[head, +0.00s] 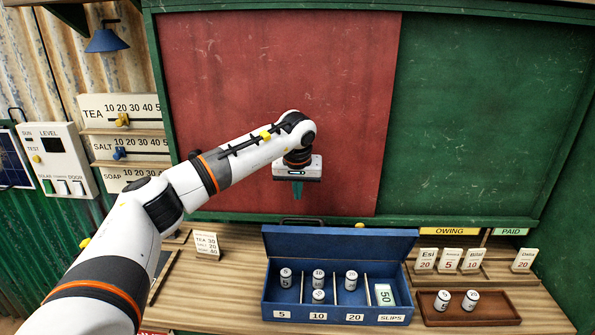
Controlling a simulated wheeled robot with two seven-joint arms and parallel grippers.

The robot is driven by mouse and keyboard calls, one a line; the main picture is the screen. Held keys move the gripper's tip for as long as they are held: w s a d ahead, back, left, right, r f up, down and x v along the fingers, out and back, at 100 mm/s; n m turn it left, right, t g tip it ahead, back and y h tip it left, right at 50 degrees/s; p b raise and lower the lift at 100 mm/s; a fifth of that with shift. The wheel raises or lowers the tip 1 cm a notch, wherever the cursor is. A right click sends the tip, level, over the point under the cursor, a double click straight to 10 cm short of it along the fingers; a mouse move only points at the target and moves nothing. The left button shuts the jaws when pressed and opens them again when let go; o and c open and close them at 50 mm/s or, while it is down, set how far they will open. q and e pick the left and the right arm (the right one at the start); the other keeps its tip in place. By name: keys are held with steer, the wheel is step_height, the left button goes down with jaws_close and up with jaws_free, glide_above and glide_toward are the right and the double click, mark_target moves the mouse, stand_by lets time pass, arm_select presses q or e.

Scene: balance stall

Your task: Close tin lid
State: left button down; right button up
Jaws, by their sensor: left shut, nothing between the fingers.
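The blue tin (268,300) stands on the wooden counter, with labelled compartments for 5, 10, 20 and SLIPS. Its blue lid (340,243) is open, raised along the tin's back side, so the inside shows. Several white cylinders stand in the number compartments, and a pale green slip marked 50 (384,294) is in the SLIPS one. My left gripper (297,192) is shut and empty, pointing down above and behind the raised lid, in front of the red panel. It appears apart from the lid. My right gripper is out of view.
A brown tray (440,320) with two white cylinders (442,301) sits right of the tin. Name cards (426,260) stand in a rack behind it. A small price card (207,245) stands left of the tin. Red (350,110) and green panels rise behind the counter.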

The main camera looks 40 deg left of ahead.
arm_select(q)
steer(key=s+d+f, duration=0.1)
steer(key=s+f+p, duration=0.1)
steer(key=s, duration=0.1)
steer(key=shift+d+f, duration=0.25)
steer(key=shift+d, duration=0.15)
steer(key=shift+w, duration=0.1)
